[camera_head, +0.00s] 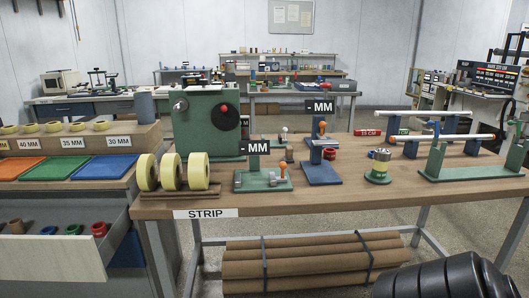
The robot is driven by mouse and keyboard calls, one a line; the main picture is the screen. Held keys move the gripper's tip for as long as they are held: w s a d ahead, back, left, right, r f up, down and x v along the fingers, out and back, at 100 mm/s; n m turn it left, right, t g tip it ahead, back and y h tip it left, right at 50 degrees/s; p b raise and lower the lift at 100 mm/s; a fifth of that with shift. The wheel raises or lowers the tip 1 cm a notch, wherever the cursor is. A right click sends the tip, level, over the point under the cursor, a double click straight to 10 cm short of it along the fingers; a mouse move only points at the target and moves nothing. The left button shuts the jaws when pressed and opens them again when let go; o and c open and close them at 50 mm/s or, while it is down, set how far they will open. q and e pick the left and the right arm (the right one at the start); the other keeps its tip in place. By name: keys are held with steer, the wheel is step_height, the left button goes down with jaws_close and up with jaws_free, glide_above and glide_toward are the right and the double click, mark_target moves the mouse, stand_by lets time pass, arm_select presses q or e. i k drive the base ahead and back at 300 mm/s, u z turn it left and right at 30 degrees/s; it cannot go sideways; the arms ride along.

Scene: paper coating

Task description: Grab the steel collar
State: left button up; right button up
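Neither of my grippers shows. A black ribbed arm part, likely mine, fills the lower right corner.
Yellow tape rolls (171,172) stand at the bench's left end before a green machine (208,125). A green roller stand (470,172) is at the right. The open drawer (55,255) juts forward. Brown tubes (310,262) lie below. The bench's front middle is mostly clear.

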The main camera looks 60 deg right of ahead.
mark_target(378, 155)
steer(key=z, duration=2.1)
steer(key=i, duration=1.1)
steer(key=z, duration=0.45)
